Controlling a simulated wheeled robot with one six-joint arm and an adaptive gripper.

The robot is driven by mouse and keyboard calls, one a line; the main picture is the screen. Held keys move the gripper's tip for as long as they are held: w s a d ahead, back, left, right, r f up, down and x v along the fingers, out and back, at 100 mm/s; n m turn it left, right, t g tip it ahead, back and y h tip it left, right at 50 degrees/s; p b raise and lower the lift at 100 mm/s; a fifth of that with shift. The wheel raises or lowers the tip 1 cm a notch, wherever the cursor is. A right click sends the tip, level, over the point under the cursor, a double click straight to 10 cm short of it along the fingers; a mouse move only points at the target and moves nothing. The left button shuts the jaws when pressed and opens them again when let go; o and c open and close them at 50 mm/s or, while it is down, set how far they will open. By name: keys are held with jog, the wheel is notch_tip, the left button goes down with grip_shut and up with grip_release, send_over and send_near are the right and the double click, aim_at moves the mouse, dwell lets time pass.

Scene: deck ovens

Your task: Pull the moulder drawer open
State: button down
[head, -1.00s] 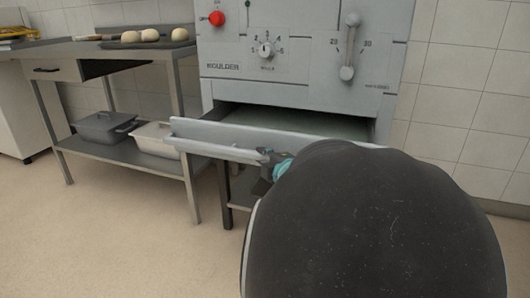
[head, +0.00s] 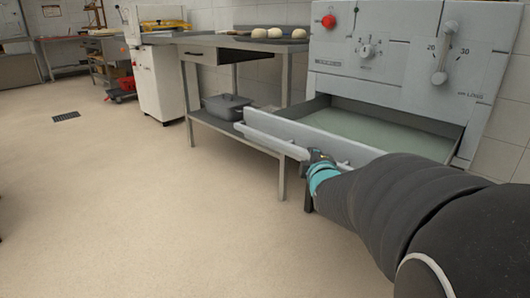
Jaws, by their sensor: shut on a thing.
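The moulder (head: 400,70) is a pale grey machine with a red knob and dials, at the upper right of the head view. Its drawer (head: 380,125) sticks out well from the body, and its pale green inside floor shows. A long bar handle (head: 270,138) runs along the drawer's front. My gripper (head: 318,158) is at the middle of this front, shut on the handle. My teal wrist and dark arm come in from the right and hide the right end of the drawer front.
A steel table (head: 245,42) with dough balls (head: 275,32) on a tray stands left of the moulder. A grey tub (head: 228,105) sits on its lower shelf. A white cabinet (head: 160,80) stands further left. The floor (head: 110,200) at left and front is clear.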

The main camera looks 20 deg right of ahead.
jog(key=shift+a, duration=0.25)
jog(key=shift+d, duration=0.1)
jog(key=c, duration=1.2)
grip_release()
jog(key=shift+s, duration=0.1)
jog(key=v, duration=1.1)
jog(key=shift+s+r, duration=0.1)
jog(key=shift+s, duration=0.25)
